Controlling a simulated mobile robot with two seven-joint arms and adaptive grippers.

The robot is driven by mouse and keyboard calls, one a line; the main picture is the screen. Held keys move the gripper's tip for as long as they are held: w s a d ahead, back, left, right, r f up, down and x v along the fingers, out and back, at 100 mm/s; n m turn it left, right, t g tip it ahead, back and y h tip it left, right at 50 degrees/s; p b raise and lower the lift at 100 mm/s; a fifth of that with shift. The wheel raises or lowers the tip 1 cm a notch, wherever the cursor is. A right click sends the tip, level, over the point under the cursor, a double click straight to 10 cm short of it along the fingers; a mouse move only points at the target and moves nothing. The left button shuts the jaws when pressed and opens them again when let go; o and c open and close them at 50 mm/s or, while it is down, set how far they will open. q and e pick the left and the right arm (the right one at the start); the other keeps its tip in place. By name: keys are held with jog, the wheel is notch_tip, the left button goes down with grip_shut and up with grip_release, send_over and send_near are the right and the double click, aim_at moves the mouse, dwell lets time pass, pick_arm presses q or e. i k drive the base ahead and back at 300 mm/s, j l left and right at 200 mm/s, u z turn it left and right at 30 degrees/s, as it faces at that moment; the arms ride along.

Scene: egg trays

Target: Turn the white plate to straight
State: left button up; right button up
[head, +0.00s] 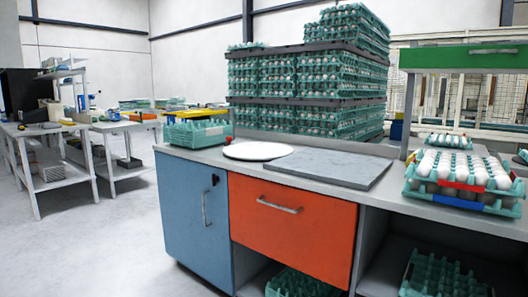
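A round white plate (258,151) lies flat on the grey counter (215,156), near its back left part. A flat grey slab (328,168) lies to its right, and the plate's right side is close to the slab's left edge. I cannot tell whether they touch. Neither of my grippers shows in the head view.
Green egg trays (198,133) stand left of the plate. Stacked trays with eggs (464,178) sit at the counter's right end. A tall pile of egg trays (310,80) rises behind the counter. Blue (195,210) and orange (290,230) fronts are below.

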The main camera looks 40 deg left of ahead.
aim_at(252, 151)
jog(key=j, duration=0.8)
jog(key=k+j+z, duration=0.1)
jog(key=j, duration=0.65)
jog(key=k+j, duration=0.1)
jog(key=j, duration=0.65)
